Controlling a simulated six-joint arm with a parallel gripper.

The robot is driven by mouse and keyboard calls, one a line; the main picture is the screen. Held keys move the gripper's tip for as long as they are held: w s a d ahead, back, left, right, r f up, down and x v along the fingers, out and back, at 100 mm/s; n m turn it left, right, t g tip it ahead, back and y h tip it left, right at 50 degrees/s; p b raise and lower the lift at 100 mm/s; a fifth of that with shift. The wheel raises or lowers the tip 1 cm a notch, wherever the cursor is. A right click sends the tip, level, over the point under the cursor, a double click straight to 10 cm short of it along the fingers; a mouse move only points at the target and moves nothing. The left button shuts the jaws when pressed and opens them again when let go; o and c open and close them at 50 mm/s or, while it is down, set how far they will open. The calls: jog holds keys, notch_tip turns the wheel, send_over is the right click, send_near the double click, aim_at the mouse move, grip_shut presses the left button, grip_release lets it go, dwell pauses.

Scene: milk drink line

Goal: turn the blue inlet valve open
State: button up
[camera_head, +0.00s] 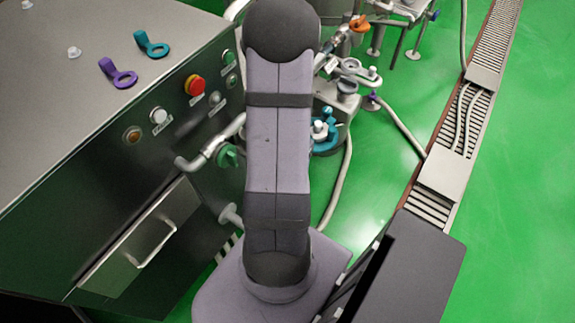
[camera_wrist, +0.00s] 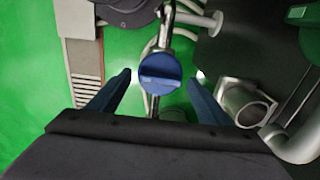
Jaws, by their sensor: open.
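The blue inlet valve shows in the wrist view as a round blue knob (camera_wrist: 160,73) with a raised bar across its face, the bar lying roughly level in the picture. It sits on a metal pipe that runs upward behind it. My gripper (camera_wrist: 163,80) is open, with one blue finger to the left of the knob and one to the right. Both fingers look clear of the knob; how far ahead of them it lies I cannot tell. In the head view my own arm stands in the middle and hides the gripper, and I cannot make out the blue valve there.
A metal pipe elbow (camera_wrist: 245,103) is close to the right finger. A pipe stub with a flange (camera_wrist: 207,21) is above right. In the head view a steel cabinet (camera_head: 60,130) carries a red button (camera_head: 195,84) and loose purple (camera_head: 118,74) and teal (camera_head: 151,45) parts. Green floor (camera_head: 520,190) is open at right.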

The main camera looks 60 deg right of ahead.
jog(key=shift+f, duration=0.25)
jog(key=c, duration=1)
jog(key=shift+c, duration=0.2)
